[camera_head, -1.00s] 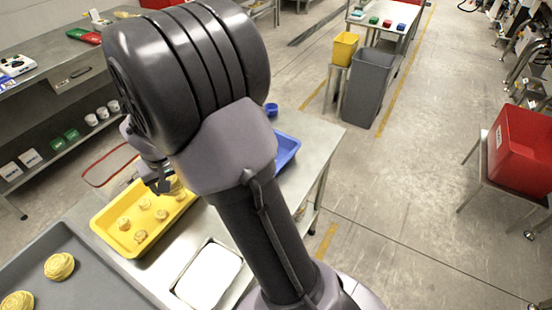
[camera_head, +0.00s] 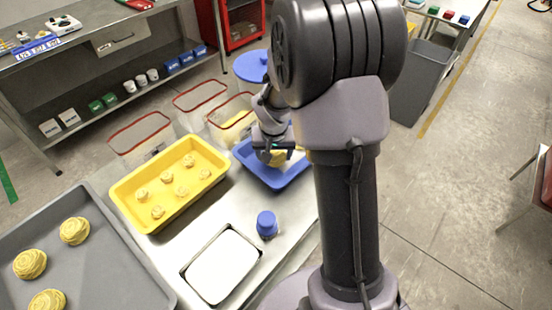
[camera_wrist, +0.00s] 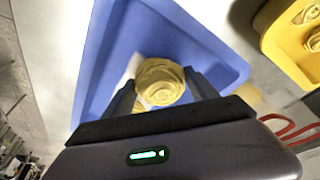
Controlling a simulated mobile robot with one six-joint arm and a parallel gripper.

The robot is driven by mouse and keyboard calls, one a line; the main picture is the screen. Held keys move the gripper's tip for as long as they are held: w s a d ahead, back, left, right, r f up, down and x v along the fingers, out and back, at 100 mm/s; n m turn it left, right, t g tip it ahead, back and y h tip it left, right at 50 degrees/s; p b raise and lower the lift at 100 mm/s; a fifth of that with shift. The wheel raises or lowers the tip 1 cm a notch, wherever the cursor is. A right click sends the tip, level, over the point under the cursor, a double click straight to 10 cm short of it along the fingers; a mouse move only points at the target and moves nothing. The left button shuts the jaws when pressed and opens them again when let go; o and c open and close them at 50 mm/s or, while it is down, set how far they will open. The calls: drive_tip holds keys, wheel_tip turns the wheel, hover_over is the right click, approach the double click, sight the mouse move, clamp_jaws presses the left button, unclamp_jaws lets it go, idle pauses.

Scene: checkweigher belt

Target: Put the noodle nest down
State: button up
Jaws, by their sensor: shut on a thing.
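My gripper (camera_head: 275,155) is shut on a yellow noodle nest (camera_wrist: 160,80), which sits between its two fingers in the wrist view. The gripper and nest are over the blue tray (camera_head: 257,172), which also shows in the wrist view (camera_wrist: 108,55). I cannot tell whether the nest touches the tray floor. Part of another yellow piece and something white show beside the held nest. The head view shows only a bit of the held nest (camera_head: 278,159) below the gripper.
A yellow tray (camera_head: 160,222) with several small nests stands left of the blue tray. A grey tray (camera_head: 110,235) holds larger nests. A blue-capped item (camera_head: 267,224) and a white-filled metal pan (camera_head: 222,265) are in front. Clear red-rimmed bins (camera_head: 141,133) stand behind.

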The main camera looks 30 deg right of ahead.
drive_tip(key=shift+w+f, duration=0.1)
drive_tip(key=shift+f, duration=0.05)
drive_tip(key=shift+f+b, duration=0.45)
drive_tip(key=shift+f, duration=0.1)
drive_tip(key=shift+f, duration=0.1)
drive_tip(key=o, duration=1.5)
